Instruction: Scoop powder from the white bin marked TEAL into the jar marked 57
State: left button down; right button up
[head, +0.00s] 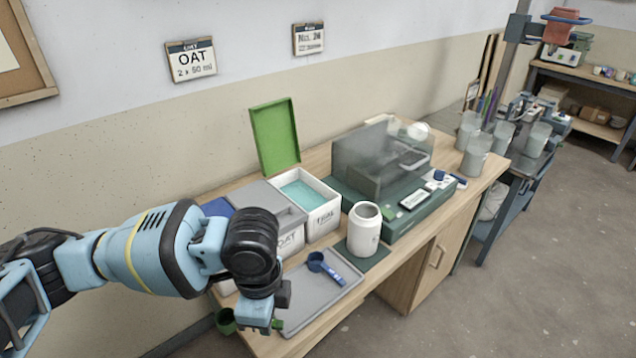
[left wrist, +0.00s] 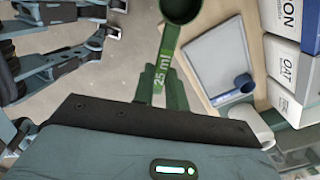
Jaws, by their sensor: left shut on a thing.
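The white TEAL bin (head: 322,222) stands open on the bench, with teal powder inside; its label is small but reads as TEAL. A white open jar (head: 364,232) stands on a dark green mat to its right; I cannot read its number. It seems to show in the left wrist view (left wrist: 252,122), partly hidden. My left gripper (head: 262,322) is shut on the handle of a green scoop (head: 227,320) near the bench's front left. The scoop, marked 25 ml, fills the top middle of the left wrist view (left wrist: 166,68); its cup is cut off there. My right gripper is not in view.
A grey tray (head: 345,270) with a blue scoop (head: 322,265) lies in front of the bins. The lidded OAT bin (head: 290,238) stands left of TEAL. A green lid (head: 274,137) leans upright behind. A balance with a clear shield (head: 380,160) stands right of the bins.

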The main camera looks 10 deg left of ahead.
pick_arm(q)
jog(key=w+a+r+n, duration=0.3)
jog(key=a+n, duration=0.2)
jog(key=n, duration=1.1)
jog(key=shift+w+a+r+n, duration=0.35)
jog(key=shift+w+r+n, duration=0.05)
jog(key=shift+d, duration=0.1)
